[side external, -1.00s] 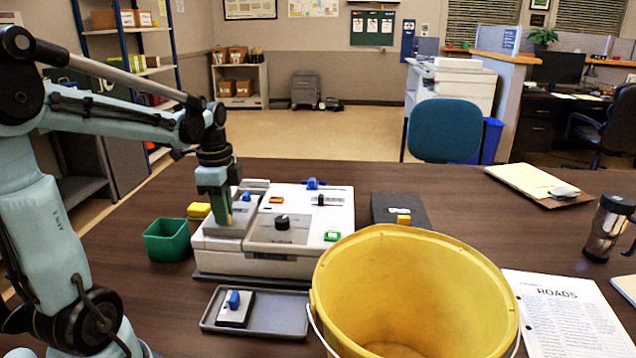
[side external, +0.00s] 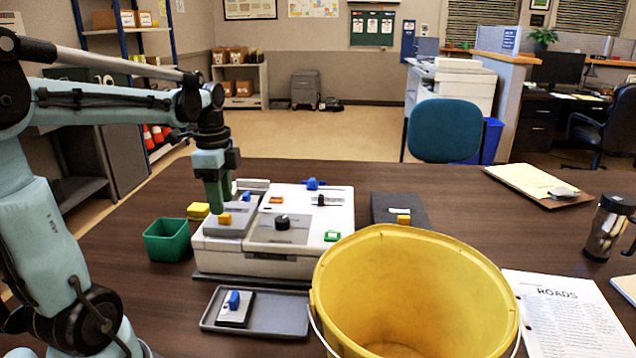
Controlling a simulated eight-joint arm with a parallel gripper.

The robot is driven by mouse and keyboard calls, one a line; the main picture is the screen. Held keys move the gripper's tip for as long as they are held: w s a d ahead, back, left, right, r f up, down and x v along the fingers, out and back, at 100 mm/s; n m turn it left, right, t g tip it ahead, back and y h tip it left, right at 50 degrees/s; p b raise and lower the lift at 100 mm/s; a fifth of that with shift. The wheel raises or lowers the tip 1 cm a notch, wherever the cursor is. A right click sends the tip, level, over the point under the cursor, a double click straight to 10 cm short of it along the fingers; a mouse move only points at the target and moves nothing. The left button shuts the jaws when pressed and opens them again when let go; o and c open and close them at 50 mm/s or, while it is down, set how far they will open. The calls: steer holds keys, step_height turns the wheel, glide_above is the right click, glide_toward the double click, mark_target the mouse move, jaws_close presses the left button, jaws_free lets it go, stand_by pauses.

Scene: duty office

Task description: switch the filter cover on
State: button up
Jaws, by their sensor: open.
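A pale grey machine (side external: 280,265) stands on the table with a dark base under it. My gripper (side external: 217,207) points down just above and slightly left of that knob. Its green fingers are apart from the knob, with nothing seen between them. The fingers hide a small part of the plate's back area.
A grey tray (side external: 280,317) holds a plate with a blue knob (side external: 235,300). A large yellow bucket (side external: 330,270) is in front at right.

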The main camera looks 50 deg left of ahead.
step_height(320, 180, up, 9)
steer(key=shift+f, duration=0.15)
stand_by(0.4)
steer(key=d+f+n+t, duration=0.3)
steer(key=d+f, duration=0.3)
steer(key=d, duration=0.3)
steer(key=w+d+f+n+t, duration=0.1)
steer(key=d+f+n+t, duration=0.3)
steer(key=d, duration=0.6)
steer(key=shift+w+f+n, duration=0.2)
steer(key=shift+f+n, duration=0.65)
steer(key=shift+n, duration=0.15)
